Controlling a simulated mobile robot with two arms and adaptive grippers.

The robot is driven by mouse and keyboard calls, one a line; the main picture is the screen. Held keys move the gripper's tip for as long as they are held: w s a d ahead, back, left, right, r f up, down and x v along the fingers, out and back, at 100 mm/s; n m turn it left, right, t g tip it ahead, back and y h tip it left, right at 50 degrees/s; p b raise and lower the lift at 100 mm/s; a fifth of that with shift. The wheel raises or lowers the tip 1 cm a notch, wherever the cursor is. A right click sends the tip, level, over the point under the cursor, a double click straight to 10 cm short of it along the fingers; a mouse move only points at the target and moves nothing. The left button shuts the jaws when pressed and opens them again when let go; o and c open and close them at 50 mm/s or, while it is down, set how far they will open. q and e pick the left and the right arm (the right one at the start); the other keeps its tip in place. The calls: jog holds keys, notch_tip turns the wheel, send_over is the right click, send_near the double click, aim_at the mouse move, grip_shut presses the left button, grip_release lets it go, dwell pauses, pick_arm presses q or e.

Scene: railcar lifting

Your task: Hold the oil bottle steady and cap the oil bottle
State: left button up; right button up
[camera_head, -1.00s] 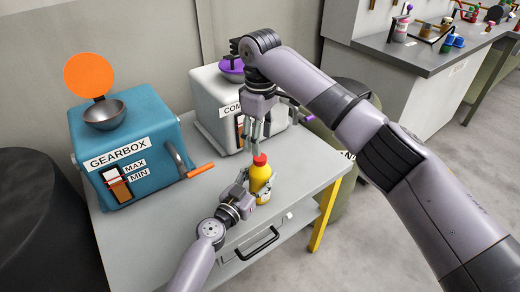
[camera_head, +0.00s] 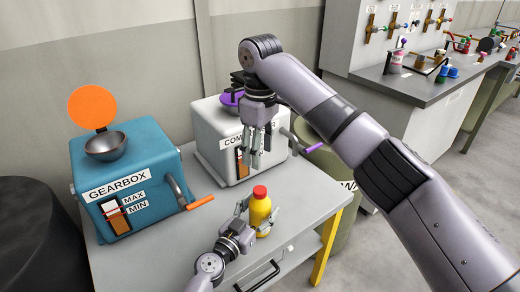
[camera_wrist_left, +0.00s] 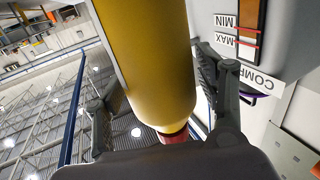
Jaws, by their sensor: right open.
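The yellow oil bottle (camera_head: 260,211) stands upright on the grey table, with a red cap (camera_head: 260,192) on its top. My left gripper (camera_head: 256,215) is low at the bottle, with one finger on each side, and appears shut on it. In the left wrist view, the yellow bottle (camera_wrist_left: 150,60) fills the space between the fingers, and the red cap (camera_wrist_left: 174,137) shows partly behind the gripper body. My right gripper (camera_head: 254,162) is open and empty, pointing down above the bottle and apart from the cap.
A blue gearbox box (camera_head: 125,185) with an orange handle (camera_head: 200,202) stands left on the table (camera_head: 160,255). A white compressor box (camera_head: 215,135) with a purple handle (camera_head: 314,148) stands behind the right gripper. A grey counter (camera_head: 430,80) with small bottles is at the back right.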

pick_arm(q)
jog(key=shift+o, duration=0.3)
jog(key=v, duration=1.2)
jog(key=shift+f, duration=0.1)
